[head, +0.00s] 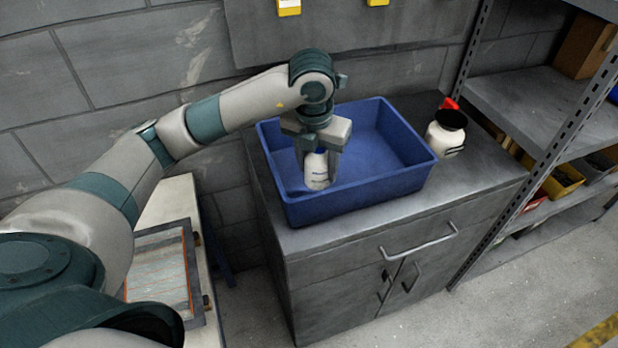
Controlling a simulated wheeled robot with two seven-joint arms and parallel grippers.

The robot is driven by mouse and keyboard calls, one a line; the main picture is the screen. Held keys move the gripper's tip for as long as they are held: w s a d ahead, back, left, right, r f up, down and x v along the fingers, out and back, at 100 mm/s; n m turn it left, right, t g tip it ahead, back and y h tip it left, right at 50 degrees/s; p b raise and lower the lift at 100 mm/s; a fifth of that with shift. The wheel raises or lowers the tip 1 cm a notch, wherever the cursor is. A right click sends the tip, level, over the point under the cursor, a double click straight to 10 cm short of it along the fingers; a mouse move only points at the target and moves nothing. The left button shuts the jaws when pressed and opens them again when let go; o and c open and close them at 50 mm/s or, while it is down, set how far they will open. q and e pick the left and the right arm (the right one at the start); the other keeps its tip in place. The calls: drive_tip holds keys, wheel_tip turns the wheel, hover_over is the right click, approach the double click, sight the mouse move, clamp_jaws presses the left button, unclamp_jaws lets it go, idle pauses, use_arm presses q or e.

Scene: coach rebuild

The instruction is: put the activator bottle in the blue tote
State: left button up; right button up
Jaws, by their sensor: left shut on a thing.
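The blue tote (355,199) stands on top of a grey metal cabinet. My left gripper (317,163) points down over the left part of the tote. The fingers hide part of the bottle's top. My right gripper is not in view.
A white jar with a black lid (446,132) stands on the cabinet (470,190) right of the tote, with a red object behind it. A metal shelf rack (530,100) rises at the right. A framed panel (160,270) lies on a pale bench at the lower left.

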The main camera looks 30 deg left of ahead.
sight(309, 185)
use_arm(q)
drive_tip(key=shift+s+a+f, duration=0.6)
drive_tip(key=shift+s+a, duration=0.15)
drive_tip(key=shift+s, duration=0.15)
drive_tip(key=shift+f, duration=0.1)
drive_tip(key=shift+f+p, duration=1.1)
drive_tip(key=shift+f, duration=0.9)
